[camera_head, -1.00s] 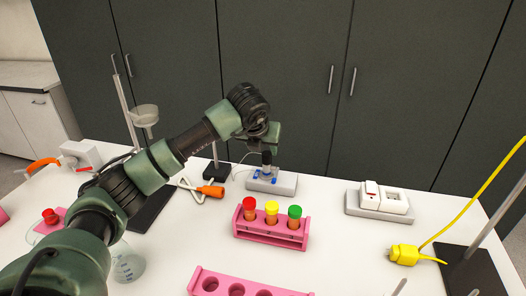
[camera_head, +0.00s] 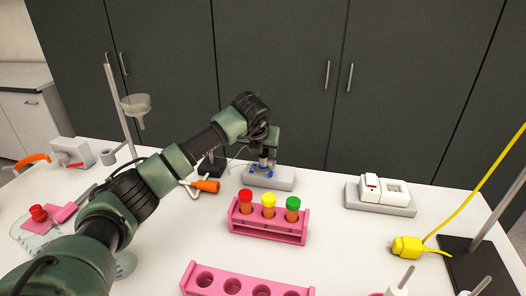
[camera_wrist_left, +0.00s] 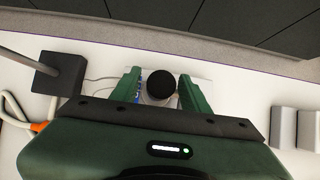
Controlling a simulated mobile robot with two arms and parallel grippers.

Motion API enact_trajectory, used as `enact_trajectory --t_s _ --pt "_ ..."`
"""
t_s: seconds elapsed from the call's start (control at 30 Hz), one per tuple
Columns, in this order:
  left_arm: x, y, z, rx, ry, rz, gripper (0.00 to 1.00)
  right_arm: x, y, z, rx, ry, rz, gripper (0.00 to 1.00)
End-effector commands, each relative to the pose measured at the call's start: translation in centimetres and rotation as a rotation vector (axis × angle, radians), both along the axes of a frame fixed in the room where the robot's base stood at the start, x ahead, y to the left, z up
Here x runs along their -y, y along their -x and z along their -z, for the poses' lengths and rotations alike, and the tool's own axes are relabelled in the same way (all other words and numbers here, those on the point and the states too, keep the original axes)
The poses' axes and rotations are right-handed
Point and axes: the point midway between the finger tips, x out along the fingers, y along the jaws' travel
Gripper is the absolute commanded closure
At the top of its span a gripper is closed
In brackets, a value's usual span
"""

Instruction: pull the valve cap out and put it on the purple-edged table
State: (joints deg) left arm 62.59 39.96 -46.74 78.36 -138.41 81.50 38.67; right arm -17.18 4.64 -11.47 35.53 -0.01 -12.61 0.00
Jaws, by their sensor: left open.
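The valve device is a light grey block (camera_head: 283,181) with blue parts, near the back of the white table (camera_head: 330,225). A round black top, apparently the valve cap (camera_wrist_left: 161,87), shows between my left gripper's green fingers in the left wrist view. My left gripper (camera_wrist_left: 160,84) is open, with one finger on each side of the cap; contact cannot be made out. In the head view my left gripper (camera_head: 265,155) points down right over the block and hides most of the cap. A thin purple line runs along the table's back edge (camera_wrist_left: 190,57). My right gripper is not in view.
A pink rack (camera_head: 268,232) with red-, yellow- and green-capped tubes stands in front of the block. A white socket unit (camera_head: 384,195) is to the right. An orange-handled cable (camera_head: 207,186) and a dark stand base (camera_wrist_left: 59,73) are close on the left.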

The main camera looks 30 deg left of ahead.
Motion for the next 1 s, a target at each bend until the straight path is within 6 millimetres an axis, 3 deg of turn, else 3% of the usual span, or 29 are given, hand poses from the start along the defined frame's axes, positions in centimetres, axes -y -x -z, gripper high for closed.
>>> enact_trajectory --t_s 0.07,0.2,0.23,1.0 --pt "0.0 0.0 0.0 0.000 0.000 0.000 0.57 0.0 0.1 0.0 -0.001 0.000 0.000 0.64" --pt "0.0 0.0 0.0 0.000 0.000 0.000 0.96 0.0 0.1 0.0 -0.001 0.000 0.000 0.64" --pt "0.0 0.0 0.0 0.000 0.000 0.000 1.00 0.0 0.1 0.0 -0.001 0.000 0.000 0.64" --pt "0.0 0.0 -1.1 0.003 0.000 0.001 1.00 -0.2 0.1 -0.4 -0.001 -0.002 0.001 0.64"
